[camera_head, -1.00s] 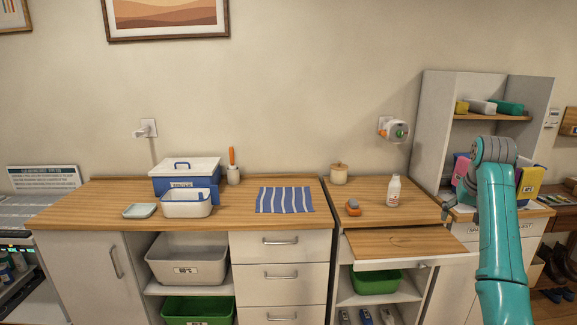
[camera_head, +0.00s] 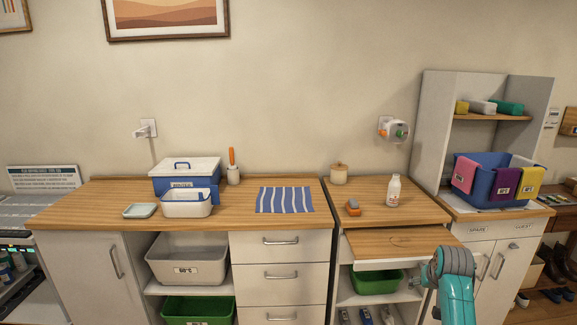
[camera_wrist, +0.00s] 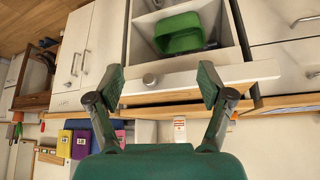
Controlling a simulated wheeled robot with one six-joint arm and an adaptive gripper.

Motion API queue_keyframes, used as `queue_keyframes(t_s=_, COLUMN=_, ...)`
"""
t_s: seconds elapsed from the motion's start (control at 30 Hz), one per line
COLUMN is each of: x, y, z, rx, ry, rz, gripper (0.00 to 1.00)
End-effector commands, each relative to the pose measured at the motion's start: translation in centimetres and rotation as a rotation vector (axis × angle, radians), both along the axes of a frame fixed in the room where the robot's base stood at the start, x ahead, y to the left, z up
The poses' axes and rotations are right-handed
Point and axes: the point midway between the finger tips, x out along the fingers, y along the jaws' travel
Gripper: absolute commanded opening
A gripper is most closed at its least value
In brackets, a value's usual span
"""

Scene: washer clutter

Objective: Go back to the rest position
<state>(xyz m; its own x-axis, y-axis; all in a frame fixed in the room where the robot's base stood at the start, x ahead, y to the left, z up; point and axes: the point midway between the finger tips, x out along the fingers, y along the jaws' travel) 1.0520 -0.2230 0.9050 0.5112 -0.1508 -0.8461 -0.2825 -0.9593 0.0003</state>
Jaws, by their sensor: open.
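My gripper shows in the wrist view (camera_wrist: 161,85), open and empty, its two dark fingers spread wide. Behind it are the pull-out board's front edge and a green bin (camera_wrist: 180,33) in the shelf below. In the head view my teal arm is low at the right, in front of the pull-out wooden board (camera_head: 400,243). The fingers are not visible in the head view.
A blue basket (camera_head: 486,181) with pink, purple and yellow cloths stands on the right cabinet.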

Motion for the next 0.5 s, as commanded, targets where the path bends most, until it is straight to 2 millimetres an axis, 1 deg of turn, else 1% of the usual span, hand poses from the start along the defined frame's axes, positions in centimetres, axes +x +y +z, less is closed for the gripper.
queue_keyframes(t_s=0.03, x=-1.0, y=0.8, z=-2.3, rx=-0.002, ry=-0.009, rz=0.007, gripper=0.8)
queue_keyframes(t_s=0.2, x=-4.0, y=3.4, z=-8.1, rx=-0.017, ry=-0.061, rz=0.028, gripper=0.8)
queue_keyframes(t_s=0.3, x=-6.1, y=4.8, z=-11.2, rx=-0.025, ry=-0.093, rz=0.04, gripper=0.8)
queue_keyframes(t_s=0.37, x=-7.5, y=5.8, z=-12.9, rx=-0.029, ry=-0.11, rz=0.048, gripper=0.8)
queue_keyframes(t_s=0.5, x=-11.1, y=7.8, z=-16.3, rx=-0.04, ry=-0.154, rz=0.065, gripper=0.8)
